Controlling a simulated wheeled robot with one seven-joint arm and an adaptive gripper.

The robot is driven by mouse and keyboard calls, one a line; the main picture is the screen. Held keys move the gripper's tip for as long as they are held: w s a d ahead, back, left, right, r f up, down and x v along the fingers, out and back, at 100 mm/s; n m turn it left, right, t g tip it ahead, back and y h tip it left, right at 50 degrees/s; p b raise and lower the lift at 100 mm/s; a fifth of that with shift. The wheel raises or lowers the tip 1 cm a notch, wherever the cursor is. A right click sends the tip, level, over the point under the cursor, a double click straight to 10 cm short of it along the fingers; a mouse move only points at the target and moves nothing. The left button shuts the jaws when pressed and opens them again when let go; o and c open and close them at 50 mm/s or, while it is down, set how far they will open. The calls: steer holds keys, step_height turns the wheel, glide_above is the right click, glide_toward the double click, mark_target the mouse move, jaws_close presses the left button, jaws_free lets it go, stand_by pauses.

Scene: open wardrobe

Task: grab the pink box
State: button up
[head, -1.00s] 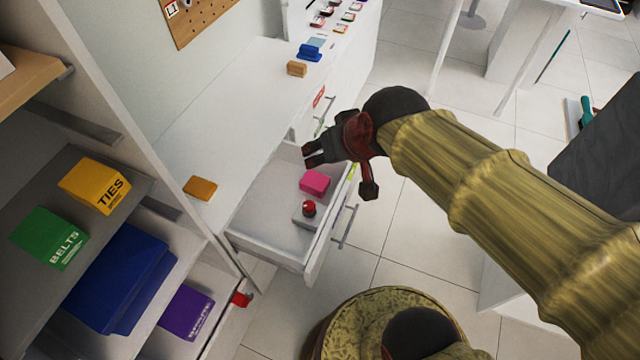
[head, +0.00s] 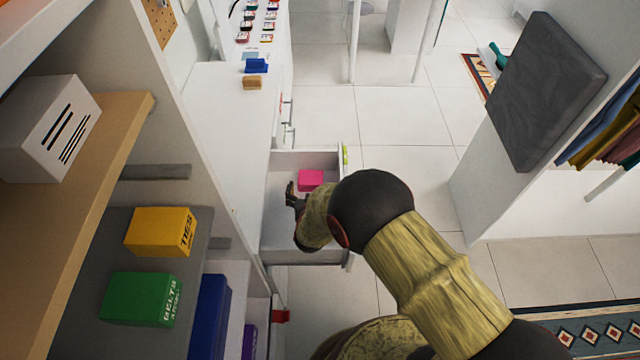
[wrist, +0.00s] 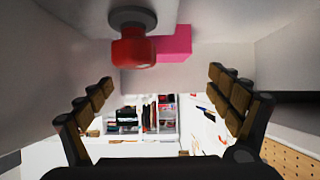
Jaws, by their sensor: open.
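The pink box (head: 311,180) lies in the open white drawer (head: 278,247), toward its far end in the head view. In the wrist view the pink box (wrist: 174,43) is at the top, partly hidden behind a red knob-like part (wrist: 133,50) on a dark round base. My gripper (head: 293,194) is low in the drawer, to the left of and nearer than the box, apart from it. In the wrist view my gripper (wrist: 160,82) has its two fingers spread wide with nothing between them. My arm hides the near right part of the drawer in the head view.
A shelf unit at left holds a yellow TIES box (head: 160,232), a green BELTS box (head: 141,299) and a blue box (head: 209,318). The drawer walls stand close around my gripper. A blue item (head: 256,66) and a tan block (head: 252,83) sit on the white counter.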

mark_target(310, 178)
steer(key=b+x, duration=0.1)
steer(key=x, duration=0.1)
steer(key=shift+w+f, duration=0.25)
steer(key=shift+f, duration=0.05)
steer(key=x, duration=0.1)
steer(key=b+x, duration=0.2)
steer(key=x, duration=0.1)
steer(key=shift+a+f, duration=0.3)
steer(key=shift+w+f+b, duration=0.1)
steer(key=shift+w+b, duration=0.25)
steer(key=c, duration=0.3)
steer(key=c, duration=1)
